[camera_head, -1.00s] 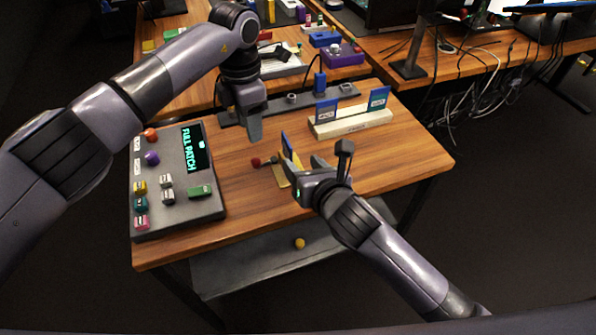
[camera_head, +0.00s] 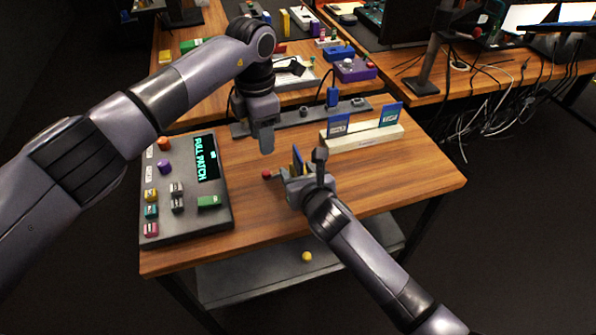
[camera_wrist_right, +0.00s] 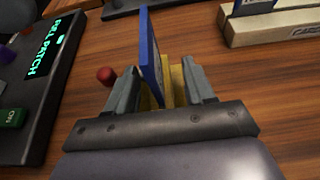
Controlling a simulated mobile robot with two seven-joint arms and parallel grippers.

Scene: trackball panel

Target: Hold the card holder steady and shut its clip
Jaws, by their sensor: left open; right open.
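The small yellow card holder (camera_wrist_right: 178,84) stands on the wooden table with a blue card (camera_wrist_right: 150,56) upright in it. A red knob (camera_wrist_right: 106,75) shows beside it; it also shows in the head view (camera_head: 266,174). Whether the knob belongs to the clip I cannot tell. My right gripper (camera_wrist_right: 161,88) is open, with one finger on each side of the holder and card; contact is unclear. In the head view the right gripper (camera_head: 296,172) hides most of the holder. My left gripper (camera_head: 265,145) hangs above the table, behind the holder, pointing down, its fingers seen edge-on.
A grey panel (camera_head: 215,221) with a lit "FULL PATCH" display and coloured knobs lies at the left. A cream card rack (camera_head: 362,137) with blue cards stands at the back right. A dark power strip (camera_head: 290,119) runs along the back. The table's right side is clear.

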